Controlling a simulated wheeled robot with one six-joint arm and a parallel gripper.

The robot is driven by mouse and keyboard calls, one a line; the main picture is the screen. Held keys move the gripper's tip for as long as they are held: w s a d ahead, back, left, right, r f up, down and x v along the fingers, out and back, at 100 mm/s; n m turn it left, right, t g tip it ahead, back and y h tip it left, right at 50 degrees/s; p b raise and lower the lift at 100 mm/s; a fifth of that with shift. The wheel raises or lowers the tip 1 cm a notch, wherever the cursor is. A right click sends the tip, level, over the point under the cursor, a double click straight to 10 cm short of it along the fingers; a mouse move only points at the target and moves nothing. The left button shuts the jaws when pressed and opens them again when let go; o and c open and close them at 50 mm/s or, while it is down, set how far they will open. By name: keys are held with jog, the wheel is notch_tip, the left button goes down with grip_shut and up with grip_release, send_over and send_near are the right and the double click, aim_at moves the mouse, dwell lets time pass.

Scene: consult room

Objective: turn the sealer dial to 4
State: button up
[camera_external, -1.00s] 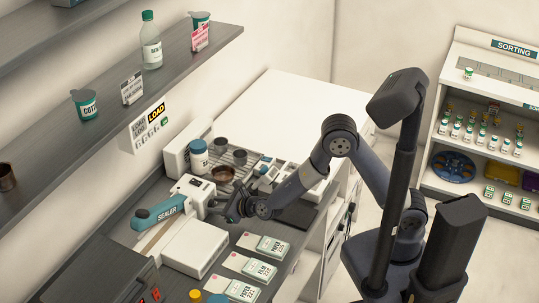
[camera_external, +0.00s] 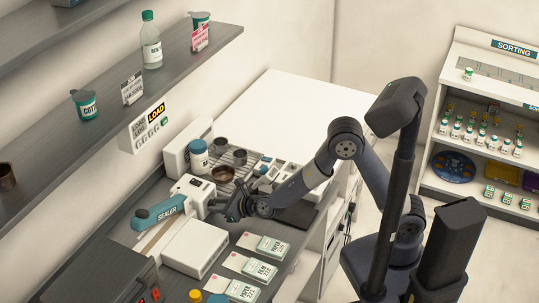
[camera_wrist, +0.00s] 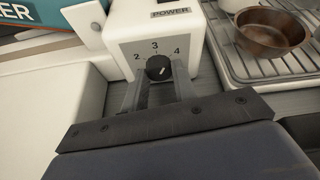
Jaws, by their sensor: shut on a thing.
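The sealer (camera_external: 180,235) is a white machine with a teal arm labelled SEALER, on the grey counter. In the wrist view, its white control box (camera_wrist: 125,30) faces me with a POWER label on top. The black round dial (camera_wrist: 158,67) sits below the printed numbers 2, 3 and 4. A small pale mark on the dial lies right of its centre; its exact setting is hard to tell. My gripper (camera_wrist: 158,84) is shut on the dial, one finger on each side. In the external view, my gripper (camera_external: 232,208) is at the sealer's right end, hiding the dial.
A wire rack (camera_wrist: 285,60) with a brown bowl (camera_wrist: 270,32) stands close right of the control box. Several labelled packets (camera_external: 257,268) lie in front of the sealer. A dark box (camera_external: 95,275) stands at the lower left. A shelf (camera_external: 110,120) hangs above the counter.

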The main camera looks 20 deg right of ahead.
jog(key=m+b, duration=0.1)
jog(key=b, duration=0.3)
jog(key=shift+f+y+b, duration=0.3)
jog(key=shift+f+b, duration=0.05)
jog(key=shift+f, duration=0.05)
jog(key=m+g+b, duration=0.1)
jog(key=b, duration=0.6)
jog(key=shift+m+y, duration=0.3)
jog(key=b, duration=0.2)
jog(key=shift+d+r+m+y+b, duration=0.1)
jog(key=shift+r+m+y+b, duration=0.05)
jog(key=shift+m+y+b, duration=0.2)
jog(key=shift+r+m+g+b, duration=0.25)
jog(key=shift+g+b, duration=0.05)
jog(key=shift+b, duration=0.3)
jog(key=o, duration=0.7)
